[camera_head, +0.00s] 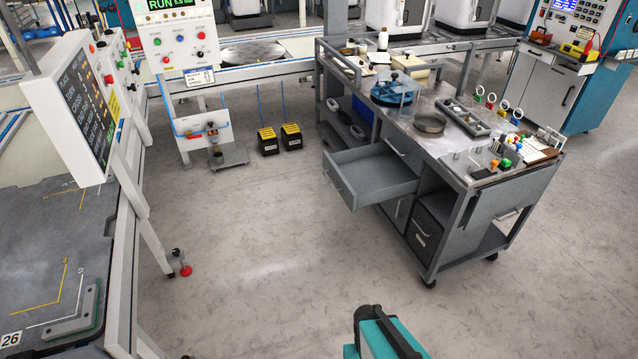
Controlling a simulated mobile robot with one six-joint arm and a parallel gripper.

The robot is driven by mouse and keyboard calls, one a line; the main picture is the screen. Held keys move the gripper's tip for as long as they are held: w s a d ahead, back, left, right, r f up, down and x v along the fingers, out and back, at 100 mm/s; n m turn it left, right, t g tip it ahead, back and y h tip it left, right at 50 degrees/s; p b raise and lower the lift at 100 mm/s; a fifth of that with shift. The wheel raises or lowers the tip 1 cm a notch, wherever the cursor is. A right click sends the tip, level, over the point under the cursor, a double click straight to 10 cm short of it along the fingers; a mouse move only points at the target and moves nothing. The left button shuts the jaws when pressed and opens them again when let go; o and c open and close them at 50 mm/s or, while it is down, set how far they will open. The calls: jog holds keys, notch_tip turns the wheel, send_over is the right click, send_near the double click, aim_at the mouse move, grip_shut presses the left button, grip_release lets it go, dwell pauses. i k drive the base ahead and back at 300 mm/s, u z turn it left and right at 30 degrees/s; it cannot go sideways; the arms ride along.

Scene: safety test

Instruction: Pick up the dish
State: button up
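A round, shallow grey dish (430,123) lies on the top of a grey metal cart (462,150) right of the middle. It sits between a blue round device and a grey tray of small parts. It looks upright, and nothing covers it. A teal and black part of my own body shows at the bottom edge. My gripper's fingers do not show, and the dish is well apart from that part.
An open drawer (368,172) juts from the cart's left side. A blue round device (394,90), a grey parts tray (467,116) and small coloured items crowd the cart top. A workbench with a screen (80,100) stands left. The floor between is clear.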

aim_at(425, 121)
jog(key=i, duration=1)
jog(key=u, duration=0.1)
jog(key=k, duration=0.95)
jog(key=z, duration=0.2)
jog(key=i, duration=0.45)
jog(key=u, duration=0.1)
